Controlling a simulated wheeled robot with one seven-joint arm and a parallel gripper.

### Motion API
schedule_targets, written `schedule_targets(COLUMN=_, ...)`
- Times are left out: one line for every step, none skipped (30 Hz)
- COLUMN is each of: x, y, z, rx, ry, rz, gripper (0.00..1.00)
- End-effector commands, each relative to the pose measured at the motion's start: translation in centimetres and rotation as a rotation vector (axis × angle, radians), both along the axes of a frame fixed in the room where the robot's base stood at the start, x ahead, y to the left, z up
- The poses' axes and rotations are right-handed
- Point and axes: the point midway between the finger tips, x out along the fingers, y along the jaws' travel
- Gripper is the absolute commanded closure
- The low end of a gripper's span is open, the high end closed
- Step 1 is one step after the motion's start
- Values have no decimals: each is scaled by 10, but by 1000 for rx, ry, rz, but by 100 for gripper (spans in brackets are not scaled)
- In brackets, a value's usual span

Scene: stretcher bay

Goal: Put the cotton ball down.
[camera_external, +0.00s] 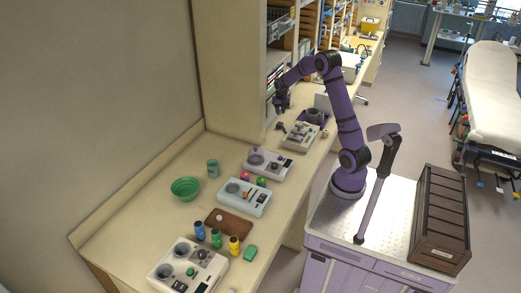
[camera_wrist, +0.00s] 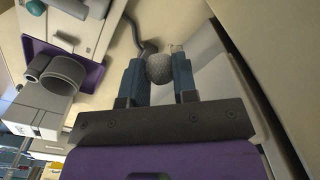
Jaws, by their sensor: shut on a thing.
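My gripper (camera_wrist: 159,75) is shut on a pale, round, rough-surfaced ball, the cotton ball (camera_wrist: 159,68), which sits between the two blue-grey fingertips in the wrist view. In the external view my gripper (camera_external: 282,103) hangs near the shelf edge, above the back part of the counter (camera_external: 150,221); the ball is too small to make out there. Whether the ball touches the surface below cannot be told.
A purple tray (camera_wrist: 93,77) with a grey cylinder (camera_wrist: 64,74) lies left of my gripper in the wrist view. A shelf unit (camera_external: 232,70) stands beside the gripper. Several devices, a green bowl (camera_external: 185,189) and a brown board (camera_external: 236,228) stand on the counter's nearer part.

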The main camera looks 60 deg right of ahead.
Motion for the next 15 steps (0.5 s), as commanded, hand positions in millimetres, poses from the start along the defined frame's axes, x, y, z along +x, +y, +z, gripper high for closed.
schedule_targets(x=-1, y=0, z=-13, rx=2, ry=4, rz=0, gripper=95)
schedule_targets(x=-1, y=0, z=-20, rx=2, ry=4, rz=0, gripper=95)
schedule_targets(x=0, y=0, z=-29, rx=2, ry=4, rz=-1, gripper=95)
schedule_targets(x=-1, y=0, z=-36, rx=3, ry=4, rz=-1, gripper=95)
schedule_targets(x=-1, y=0, z=-43, rx=2, ry=4, rz=-1, gripper=95)
schedule_targets(x=-1, y=0, z=-52, rx=3, ry=4, rz=-1, gripper=95)
schedule_targets(x=-1, y=0, z=-59, rx=2, ry=4, rz=-1, gripper=95)
schedule_targets(x=-1, y=0, z=-66, rx=2, ry=4, rz=-1, gripper=95)
schedule_targets(x=-1, y=0, z=-75, rx=3, ry=3, rz=-1, gripper=95)
schedule_targets(x=-1, y=0, z=-82, rx=3, ry=3, rz=-1, gripper=95)
schedule_targets(x=0, y=0, z=-89, rx=3, ry=3, rz=-1, gripper=95)
schedule_targets(x=-1, y=0, z=-98, rx=3, ry=3, rz=0, gripper=95)
schedule_targets(x=-1, y=0, z=-104, rx=3, ry=3, rz=0, gripper=95)
schedule_targets(x=-1, y=0, z=-110, rx=2, ry=2, rz=0, gripper=95)
schedule_targets(x=-1, y=0, z=-118, rx=2, ry=4, rz=1, gripper=95)
